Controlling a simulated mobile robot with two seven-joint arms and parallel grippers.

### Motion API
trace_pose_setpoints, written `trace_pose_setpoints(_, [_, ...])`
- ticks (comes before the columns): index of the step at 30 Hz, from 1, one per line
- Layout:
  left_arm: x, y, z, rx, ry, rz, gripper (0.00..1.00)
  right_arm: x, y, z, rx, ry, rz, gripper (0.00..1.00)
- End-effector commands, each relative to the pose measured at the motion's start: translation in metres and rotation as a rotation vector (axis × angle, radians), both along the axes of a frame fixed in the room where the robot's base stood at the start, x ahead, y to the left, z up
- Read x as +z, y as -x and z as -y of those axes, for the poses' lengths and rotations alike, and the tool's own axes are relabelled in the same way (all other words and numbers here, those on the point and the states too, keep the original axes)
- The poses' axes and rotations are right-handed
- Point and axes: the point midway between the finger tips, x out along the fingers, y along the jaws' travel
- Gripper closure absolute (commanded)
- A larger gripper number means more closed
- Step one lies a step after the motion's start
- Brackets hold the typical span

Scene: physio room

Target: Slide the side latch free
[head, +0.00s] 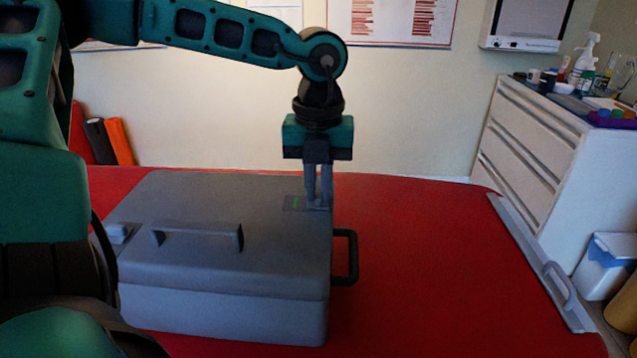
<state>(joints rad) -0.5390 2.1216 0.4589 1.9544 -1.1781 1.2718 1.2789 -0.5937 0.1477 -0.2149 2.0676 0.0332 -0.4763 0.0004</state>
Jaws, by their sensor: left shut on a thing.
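A grey case (225,310) lies closed on the red padded table, with a grey bar handle (200,234) on its lid. A side latch (296,203), a small dark plate with a green mark, sits on the lid near the right edge. My left gripper (318,205) points straight down at the right part of this latch. Its fingers are close together and shut on the small latch piece, which they mostly hide. A second light grey fitting (118,233) shows at the lid's left side. My right gripper is not in view.
A black side handle (354,258) sticks out from the case's right side. The red table (430,270) is clear to the right, up to a grey rail (535,255). A white drawer cabinet (535,140) with bottles stands beyond.

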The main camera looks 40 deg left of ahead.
Motion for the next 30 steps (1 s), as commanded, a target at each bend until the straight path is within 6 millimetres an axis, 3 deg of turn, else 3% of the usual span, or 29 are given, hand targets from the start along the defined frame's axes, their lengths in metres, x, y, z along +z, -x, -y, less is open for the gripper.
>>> trace_pose_setpoints(14, [0.0,0.0,0.0,0.0,-0.001,0.001,1.0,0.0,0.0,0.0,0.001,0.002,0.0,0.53])
trace_pose_setpoints(30, [0.001,0.018,-0.022,-0.001,-0.002,0.002,1.0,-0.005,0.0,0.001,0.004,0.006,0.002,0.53])
